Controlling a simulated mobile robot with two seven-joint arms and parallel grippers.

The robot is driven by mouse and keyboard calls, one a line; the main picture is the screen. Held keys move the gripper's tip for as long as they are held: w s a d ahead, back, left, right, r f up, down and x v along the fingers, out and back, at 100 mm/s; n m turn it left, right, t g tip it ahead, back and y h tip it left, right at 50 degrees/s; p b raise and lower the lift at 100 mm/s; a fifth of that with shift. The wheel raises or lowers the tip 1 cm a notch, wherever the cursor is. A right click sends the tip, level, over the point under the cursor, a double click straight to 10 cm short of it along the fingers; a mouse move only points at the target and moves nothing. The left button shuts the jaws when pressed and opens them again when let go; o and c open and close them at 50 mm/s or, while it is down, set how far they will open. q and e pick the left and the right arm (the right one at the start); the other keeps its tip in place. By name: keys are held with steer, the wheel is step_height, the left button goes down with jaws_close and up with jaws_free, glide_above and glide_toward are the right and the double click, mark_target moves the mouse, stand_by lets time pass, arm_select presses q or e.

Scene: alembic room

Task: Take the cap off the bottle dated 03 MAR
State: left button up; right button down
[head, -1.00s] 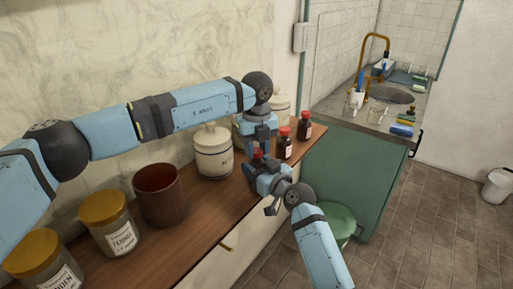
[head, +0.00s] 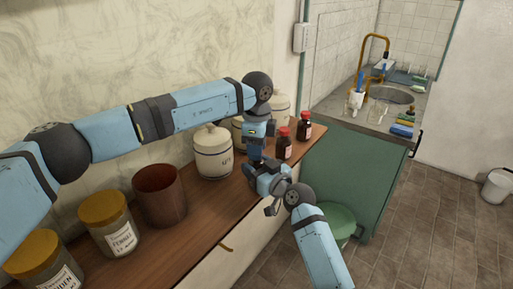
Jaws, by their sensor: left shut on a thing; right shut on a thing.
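My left gripper (head: 256,156) points down from above and is shut on the red cap of a bottle, which it now hides. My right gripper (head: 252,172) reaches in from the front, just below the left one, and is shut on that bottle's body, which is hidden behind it. Two more dark brown bottles with red caps and pale labels stand on the wooden counter to the right, a nearer one (head: 285,146) and a farther one (head: 304,128). The dates on the labels are too small to read.
White lidded jars (head: 213,155) stand behind and left of the grippers. A brown-red pot (head: 158,195) and glass jars with yellow lids (head: 107,222) line the wooden counter (head: 195,235). A sink (head: 391,94) is at the back right.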

arm_select(q)
steer(key=shift+r, duration=0.2)
steer(key=shift+r, duration=0.9)
steer(key=shift+r, duration=2)
arm_select(e)
steer(key=shift+c, duration=1.7)
jaws_free()
